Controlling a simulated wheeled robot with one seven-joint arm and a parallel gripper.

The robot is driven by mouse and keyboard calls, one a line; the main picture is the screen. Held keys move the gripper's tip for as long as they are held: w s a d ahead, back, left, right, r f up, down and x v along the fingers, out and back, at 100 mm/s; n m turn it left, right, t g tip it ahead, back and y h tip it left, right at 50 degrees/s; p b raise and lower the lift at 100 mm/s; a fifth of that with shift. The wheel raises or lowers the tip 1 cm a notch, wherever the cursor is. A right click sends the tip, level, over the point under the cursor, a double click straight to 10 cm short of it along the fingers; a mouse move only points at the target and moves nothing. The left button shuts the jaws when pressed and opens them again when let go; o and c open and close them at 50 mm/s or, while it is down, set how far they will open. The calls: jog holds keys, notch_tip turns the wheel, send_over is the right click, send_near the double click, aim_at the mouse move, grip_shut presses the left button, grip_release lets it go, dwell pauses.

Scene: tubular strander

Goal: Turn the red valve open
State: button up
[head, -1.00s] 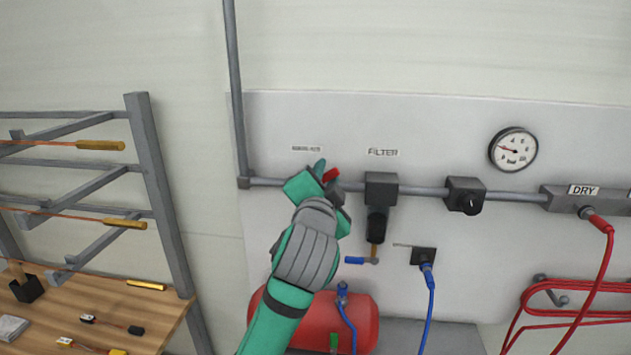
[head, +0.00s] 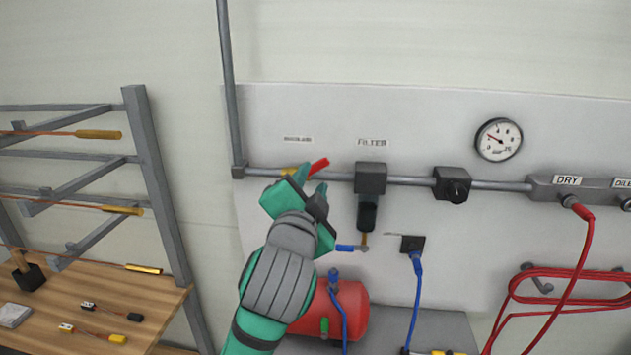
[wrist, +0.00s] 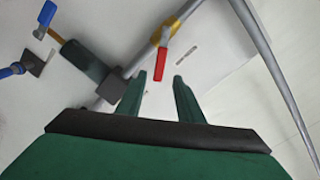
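The red valve's lever (head: 318,167) sits on the grey pipe left of the filter, slanting up to the right in the head view. Its yellow body (head: 289,170) shows partly behind my gripper. In the wrist view the red lever (wrist: 161,65) hangs from the yellow valve body (wrist: 168,30), at an angle to the pipe. My gripper (wrist: 159,76) is open, its two green fingers apart. The lever's free end appears between the fingertips or just beyond them; I cannot tell the depth or any contact. My gripper (head: 311,183) covers part of the valve in the head view.
The filter block (head: 370,178) and its dark bowl are close on the right, with a blue lever (head: 347,248) below. A vertical pipe (head: 229,85) stands at left. A red tank (head: 340,310) is below, and a rack and wooden table (head: 90,300) are at left.

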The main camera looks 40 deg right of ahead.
jog(key=shift+r, duration=0.15)
grip_shut()
jog(key=s+a+r+n+t, duration=0.1)
jog(key=a+n+t, duration=0.35)
jog(key=n, duration=1.55)
jog(key=w+d, duration=0.5)
jog(key=d, duration=0.3)
jog(key=shift+f, duration=0.2)
